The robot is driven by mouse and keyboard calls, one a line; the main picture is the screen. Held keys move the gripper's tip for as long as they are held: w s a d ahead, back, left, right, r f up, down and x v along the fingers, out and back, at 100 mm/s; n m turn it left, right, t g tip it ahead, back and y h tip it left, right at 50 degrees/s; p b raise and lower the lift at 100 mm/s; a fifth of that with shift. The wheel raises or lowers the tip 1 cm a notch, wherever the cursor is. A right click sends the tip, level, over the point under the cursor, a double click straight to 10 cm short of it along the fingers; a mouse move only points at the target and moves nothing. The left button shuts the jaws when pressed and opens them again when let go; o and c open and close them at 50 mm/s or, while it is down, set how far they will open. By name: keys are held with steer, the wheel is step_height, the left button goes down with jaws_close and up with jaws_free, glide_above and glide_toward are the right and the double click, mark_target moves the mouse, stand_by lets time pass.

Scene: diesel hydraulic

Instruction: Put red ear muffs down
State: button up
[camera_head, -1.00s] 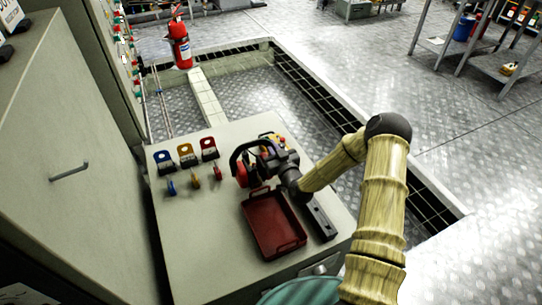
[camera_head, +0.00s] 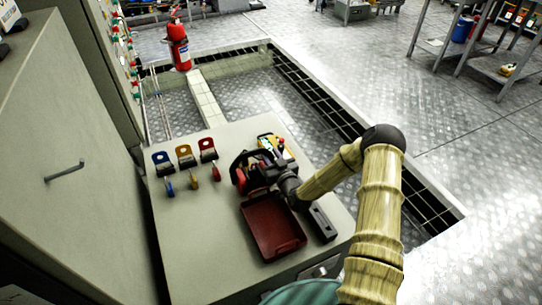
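The red ear muffs (camera_head: 241,178), with red cups and a black headband, are over the grey table top (camera_head: 200,240), just behind the red tray. My gripper (camera_head: 262,173) is at their right side and appears shut on them. The fingertips are small and partly hidden against the dark headband. The muffs are low, close to the table surface; I cannot tell whether they touch it.
The red tray (camera_head: 273,228) is empty, with a dark block (camera_head: 321,222) to its right. A yellow device (camera_head: 268,142) is behind the gripper. Blue, yellow and red padlocks and tags (camera_head: 186,156) stand at the left. The table's front left is clear.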

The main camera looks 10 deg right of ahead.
steer(key=shift+r, duration=0.25)
steer(key=p+v, duration=0.1)
steer(key=v, duration=1.1)
